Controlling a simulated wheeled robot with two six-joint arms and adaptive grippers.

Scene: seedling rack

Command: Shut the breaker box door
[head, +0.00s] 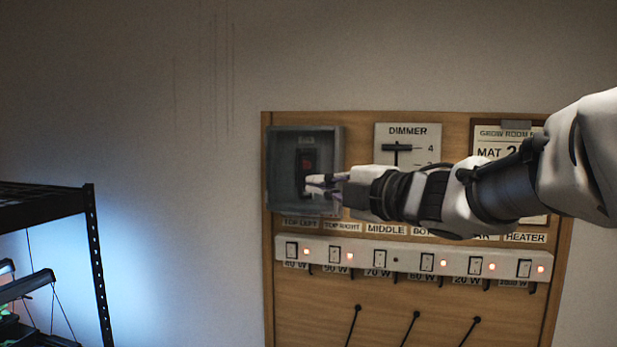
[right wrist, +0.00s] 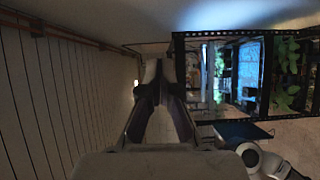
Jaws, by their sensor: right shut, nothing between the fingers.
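The breaker box (head: 282,190) is a grey box with a smoky, see-through look, at the upper left of the wooden board. A dark breaker with a red mark (head: 307,162) shows inside it. I cannot clearly make out the door's edge or how far it stands open. My right gripper (head: 318,184) is shut and empty, its fingertips pointing left across the lower right part of the box. Whether they touch the door I cannot tell. The right wrist view shows the gripper's fingers (right wrist: 160,75) but no clear box. My left gripper is not in view.
The wooden board (head: 390,312) carries a dimmer panel (head: 408,131) and a white strip of switches (head: 400,256) below the box. My right forearm covers part of the board. A black shelf rack (head: 95,250) stands at the left, with bare wall between.

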